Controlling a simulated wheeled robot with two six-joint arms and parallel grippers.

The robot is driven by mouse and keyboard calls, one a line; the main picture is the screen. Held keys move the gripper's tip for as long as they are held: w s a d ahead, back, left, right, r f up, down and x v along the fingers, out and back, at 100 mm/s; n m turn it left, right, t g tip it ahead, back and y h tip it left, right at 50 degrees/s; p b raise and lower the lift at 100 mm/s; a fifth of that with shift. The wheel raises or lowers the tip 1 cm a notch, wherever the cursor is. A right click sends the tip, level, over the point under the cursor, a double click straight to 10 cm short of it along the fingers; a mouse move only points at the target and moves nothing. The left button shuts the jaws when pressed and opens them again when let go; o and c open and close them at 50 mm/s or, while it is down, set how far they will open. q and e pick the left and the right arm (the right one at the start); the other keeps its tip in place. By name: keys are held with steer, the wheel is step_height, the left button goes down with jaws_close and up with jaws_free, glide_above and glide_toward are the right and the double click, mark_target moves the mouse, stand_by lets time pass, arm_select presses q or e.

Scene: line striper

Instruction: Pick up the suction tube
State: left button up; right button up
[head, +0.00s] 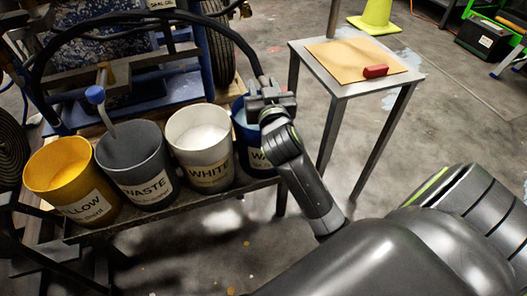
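The thick black suction tube (150,17) arcs from the striper at the left over the buckets and comes down to the blue bucket (241,134) marked WA…. My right gripper (266,96) is at the tube's lower end, over the rim of the blue bucket. It touches or overlaps the tube there. Its fingers are small and partly hidden, so I cannot tell whether they are closed around it. The tube's tip is hidden behind the gripper and bucket. A thin grey tube with a blue fitting (95,94) leans in the grey WASTE bucket (137,165). My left gripper is out of view.
Yellow (68,182) and white (201,148) buckets share the low bench (170,212) with the others. A side table (334,86) with a cardboard sheet and a red block (375,71) stands to the right. Floor between is clear.

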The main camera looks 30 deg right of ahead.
jaws_close()
stand_by(0.3)
